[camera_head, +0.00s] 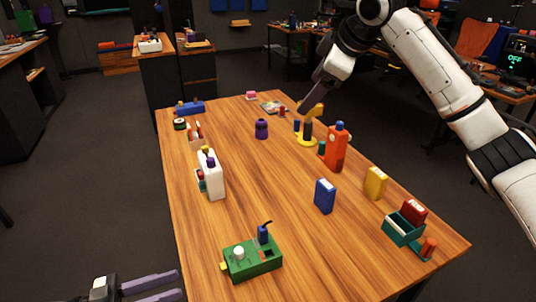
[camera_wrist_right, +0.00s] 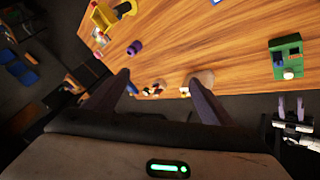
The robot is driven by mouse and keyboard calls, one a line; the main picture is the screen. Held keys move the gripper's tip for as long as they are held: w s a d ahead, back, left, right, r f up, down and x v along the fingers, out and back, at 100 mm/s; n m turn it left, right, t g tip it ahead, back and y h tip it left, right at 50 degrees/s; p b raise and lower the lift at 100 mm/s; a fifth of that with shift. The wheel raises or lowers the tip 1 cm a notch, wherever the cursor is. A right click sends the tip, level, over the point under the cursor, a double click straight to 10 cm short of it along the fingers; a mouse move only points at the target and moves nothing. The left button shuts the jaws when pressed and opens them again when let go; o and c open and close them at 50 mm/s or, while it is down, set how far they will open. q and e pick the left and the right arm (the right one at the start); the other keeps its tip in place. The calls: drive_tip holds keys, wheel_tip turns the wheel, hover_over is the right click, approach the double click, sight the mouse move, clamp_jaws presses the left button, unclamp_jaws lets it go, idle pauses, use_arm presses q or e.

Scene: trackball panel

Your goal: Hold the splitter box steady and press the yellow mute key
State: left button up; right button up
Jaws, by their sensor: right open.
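The green splitter box (camera_head: 262,268) sits near the front edge of the table, with a white ball and a blue part with a dark lever on top. A small yellow key (camera_head: 223,266) sticks out at its left side. The box also shows at the right of the right wrist view (camera_wrist_right: 282,60). My left gripper (camera_head: 179,283) is open and empty, low at the left of the box and apart from it. My right gripper (camera_head: 306,105) is raised over the far right part of the table, far from the box. It is open and empty in the right wrist view (camera_wrist_right: 158,80).
The wooden table (camera_head: 270,190) is clear behind the box. A white bottle (camera_head: 213,178) stands at the left, a blue box (camera_head: 324,196) mid-right, an orange bottle (camera_head: 336,150) further back. A teal tray (camera_head: 400,232) and a yellow box (camera_head: 375,183) are near the right edge.

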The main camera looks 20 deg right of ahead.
drive_tip(key=s+a+f+n+g, duration=0.4)
drive_tip(key=s+a+f, duration=0.1)
drive_tip(key=a+f, duration=0.6)
drive_tip(key=n+g, duration=0.4)
hover_over(268, 246)
drive_tip(key=shift+h, duration=0.4)
wheel_tip(268, 246, down, 10)
drive_tip(key=shift+r, duration=0.15)
wheel_tip(268, 246, down, 10)
drive_tip(key=shift+r, duration=0.1)
drive_tip(key=c, duration=1.2)
use_arm(q)
clamp_jaws()
use_arm(e)
drive_tip(key=shift+c, duration=0.2)
